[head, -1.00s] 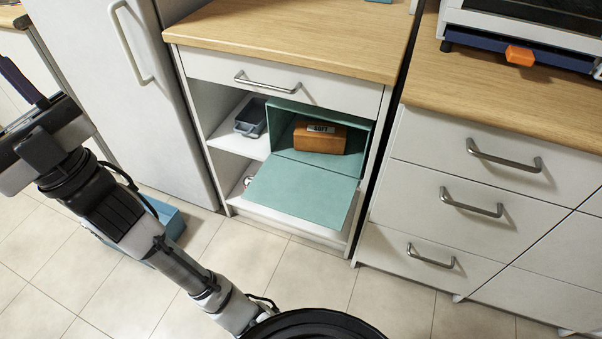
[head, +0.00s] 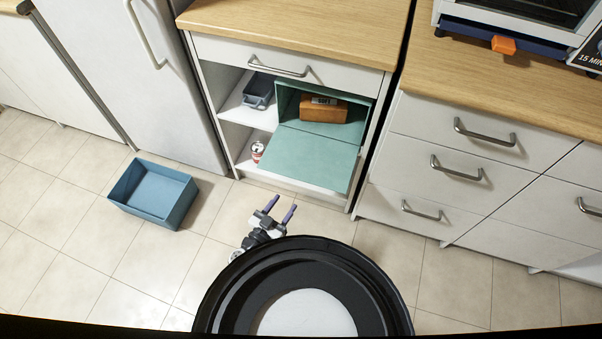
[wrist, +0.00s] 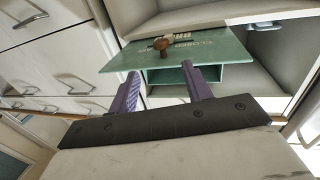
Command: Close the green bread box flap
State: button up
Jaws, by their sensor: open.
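The green bread box (head: 288,100) sits in an open cabinet bay with its front open. Its flap (head: 308,160) is folded down and out, jutting past the shelf towards me. In the wrist view the flap's outer face (wrist: 120,62) shows lettering and a brown knob (wrist: 160,44). My gripper (head: 281,207) is low over the floor, in front of and below the flap. Its purple fingers (wrist: 161,73) are open and empty in the wrist view, with the knob beyond them. I cannot tell the exact gap to the flap.
A brown block with a label (head: 323,108) lies inside the box. A grey-blue bin (head: 257,94) and a red-and-white can (head: 257,152) stand on the shelves to the left. A blue crate (head: 152,192) is on the floor at left. Drawers (head: 430,170) flank the right; floor between is clear.

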jog(key=b+x, duration=0.5)
jog(key=x, duration=0.7)
jog(key=shift+w+a+b, duration=0.1)
jog(key=shift+w+b, duration=0.05)
jog(key=shift+b, duration=0.2)
jog(key=shift+w+d+r, duration=0.1)
jog(key=shift+w+d, duration=0.2)
jog(key=shift+w, duration=0.2)
grip_shut()
